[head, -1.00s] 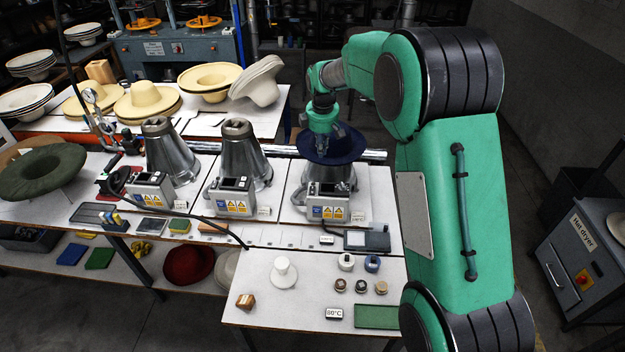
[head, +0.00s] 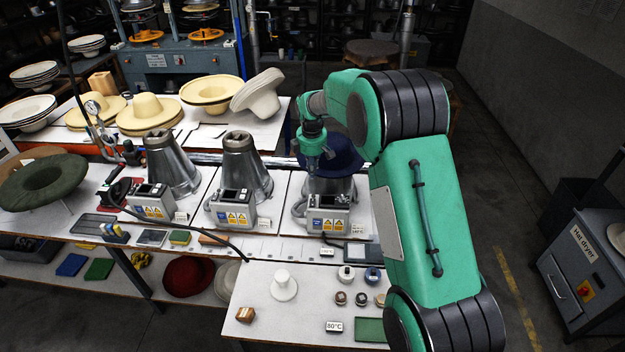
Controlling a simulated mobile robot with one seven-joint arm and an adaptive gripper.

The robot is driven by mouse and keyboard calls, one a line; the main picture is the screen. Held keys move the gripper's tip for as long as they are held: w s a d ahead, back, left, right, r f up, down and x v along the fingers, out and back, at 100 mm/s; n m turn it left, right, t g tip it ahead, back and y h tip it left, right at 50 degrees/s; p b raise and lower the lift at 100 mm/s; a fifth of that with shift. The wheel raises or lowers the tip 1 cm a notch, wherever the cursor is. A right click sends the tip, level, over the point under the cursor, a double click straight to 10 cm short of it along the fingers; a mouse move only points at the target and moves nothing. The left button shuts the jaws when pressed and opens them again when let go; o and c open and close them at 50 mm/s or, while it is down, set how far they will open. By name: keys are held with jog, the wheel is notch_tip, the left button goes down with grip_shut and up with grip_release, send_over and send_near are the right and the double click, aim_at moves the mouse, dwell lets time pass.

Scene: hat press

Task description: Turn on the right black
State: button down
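Three metal cone-shaped forming blocks stand in a row on the white bench, each with a grey control box at its front. The right block (head: 330,188) has a dark blue felt hat (head: 345,158) on top, which hides its upper part. Its control box (head: 328,213) carries yellow warning labels and a dark panel on top. My gripper (head: 311,168) points down over the left part of the hat, behind and above this control box. It is small and dark here, so I cannot tell whether its fingers are apart or touch the hat. No black-coloured block shows.
The middle block (head: 243,170) and left block (head: 172,165) stand to the left. Straw-coloured hats (head: 210,91) lie on the table behind. The front table holds a white knob-topped piece (head: 284,285), small jars and an 80°C sign (head: 334,326). My arm covers the right side.

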aim_at(313, 198)
jog(key=f, duration=0.4)
jog(key=w+f, duration=0.1)
jog(key=f, duration=0.8)
jog(key=shift+w+f+p, duration=0.15)
jog(key=shift+w+p, duration=0.15)
jog(key=shift+w, duration=0.1)
jog(key=shift+f, duration=0.1)
